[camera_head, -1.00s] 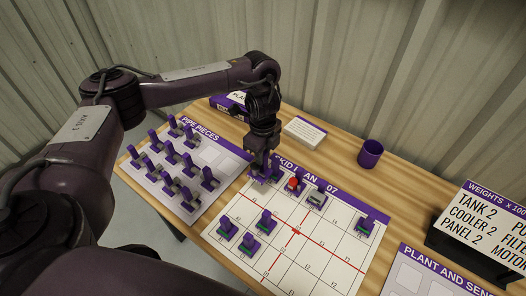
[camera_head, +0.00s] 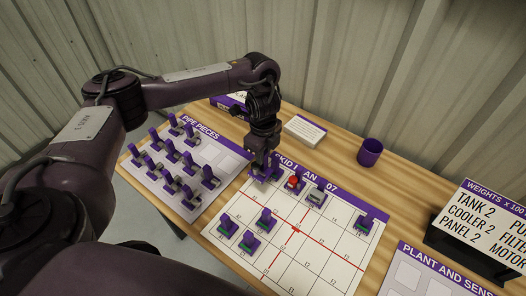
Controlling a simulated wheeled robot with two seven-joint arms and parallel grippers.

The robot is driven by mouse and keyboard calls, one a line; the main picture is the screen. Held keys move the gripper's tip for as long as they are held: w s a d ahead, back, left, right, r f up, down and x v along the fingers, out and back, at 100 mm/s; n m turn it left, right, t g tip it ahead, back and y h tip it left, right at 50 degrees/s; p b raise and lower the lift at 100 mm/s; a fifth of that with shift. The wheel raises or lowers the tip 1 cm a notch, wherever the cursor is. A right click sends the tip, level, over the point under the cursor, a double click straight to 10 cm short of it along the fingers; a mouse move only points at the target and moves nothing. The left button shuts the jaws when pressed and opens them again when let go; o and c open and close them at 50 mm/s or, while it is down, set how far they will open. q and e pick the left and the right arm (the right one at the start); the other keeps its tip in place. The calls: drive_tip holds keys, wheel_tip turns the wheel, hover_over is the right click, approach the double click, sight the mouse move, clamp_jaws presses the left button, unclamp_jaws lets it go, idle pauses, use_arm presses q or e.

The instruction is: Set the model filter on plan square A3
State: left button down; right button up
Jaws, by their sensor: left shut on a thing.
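My left gripper (camera_head: 263,168) reaches down over the upper left corner of the skid plan (camera_head: 343,236). It is shut on a small piece with purple showing at the jaws (camera_head: 257,178), low over or on the sheet; I cannot tell if it touches. The jaws hide most of this piece, so I cannot confirm that it is the model filter. A red piece (camera_head: 293,183) and a grey piece (camera_head: 316,197) stand just right of it on the plan. The square labels are too small to read surely, so I cannot pick out A3. My right gripper is not in view.
Purple-handled pieces stand on the plan's left (camera_head: 228,225) and right (camera_head: 366,224). A pipe pieces sheet (camera_head: 222,160) holds several more. A purple cup (camera_head: 370,152), a white card (camera_head: 305,130) and a weights sign (camera_head: 484,225) stand around.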

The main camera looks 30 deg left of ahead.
sight(263, 171)
use_arm(q)
drive_tip(key=shift+f, duration=0.1)
drive_tip(key=shift+f+b, duration=0.8)
drive_tip(key=shift+f, duration=0.25)
drive_tip(key=shift+f+b, duration=0.95)
drive_tip(key=shift+f, duration=0.65)
drive_tip(key=shift+f+b, duration=1)
drive_tip(key=shift+f, duration=0.85)
drive_tip(key=shift+r, duration=0.1)
